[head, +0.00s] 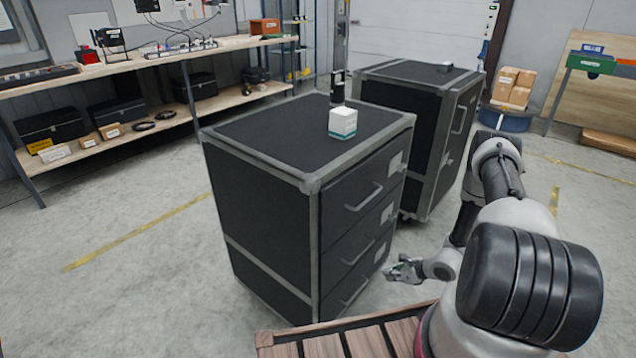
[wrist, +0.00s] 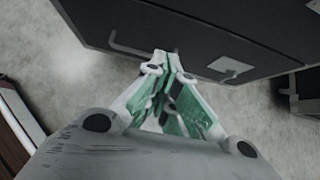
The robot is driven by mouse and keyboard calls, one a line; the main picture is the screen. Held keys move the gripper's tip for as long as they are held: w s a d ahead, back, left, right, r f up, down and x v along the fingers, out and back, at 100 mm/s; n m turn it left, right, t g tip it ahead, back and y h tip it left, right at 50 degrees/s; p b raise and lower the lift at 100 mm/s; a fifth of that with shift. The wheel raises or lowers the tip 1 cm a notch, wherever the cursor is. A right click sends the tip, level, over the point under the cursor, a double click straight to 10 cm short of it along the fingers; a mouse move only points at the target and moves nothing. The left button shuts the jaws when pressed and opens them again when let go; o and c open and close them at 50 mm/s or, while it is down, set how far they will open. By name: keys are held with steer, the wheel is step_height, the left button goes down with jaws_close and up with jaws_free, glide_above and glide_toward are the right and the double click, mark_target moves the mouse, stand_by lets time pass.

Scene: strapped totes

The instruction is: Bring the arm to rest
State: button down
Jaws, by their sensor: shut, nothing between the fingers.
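My gripper (head: 392,274) hangs low in the head view, in front of the drawer side of the nearer black case (head: 262,205). Its fingers point left, toward the case's lower front. In the wrist view my gripper (wrist: 168,58) is shut, with its fingertips together and nothing between them. The case's front with a handle and a pale label plate (wrist: 232,66) lies beyond the fingertips. I cannot tell the exact gap between the fingertips and the case.
A second black case (head: 398,112) stands behind. A slatted wooden surface (head: 335,347) is at the bottom. A workbench (head: 130,62) lines the left wall. Floor at left is clear.

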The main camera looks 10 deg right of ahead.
steer(key=s+a+r+n+g+y, duration=0.25)
steer(key=s+a, duration=0.25)
steer(key=s, duration=0.3)
steer(key=s+r+n+h, duration=0.2)
steer(key=s+r+n, duration=0.4)
steer(key=r, duration=1.4)
steer(key=s+r+n+h, duration=0.3)
steer(key=s+r+n, duration=0.3)
steer(key=r, duration=1.5)
steer(key=s+r+n+h, duration=0.3)
steer(key=s+r+n, duration=0.3)
steer(key=r+n, duration=0.8)
step_height(320, 180, up, 7)
steer(key=shift+s+r, duration=0.2)
steer(key=shift+s, duration=0.15)
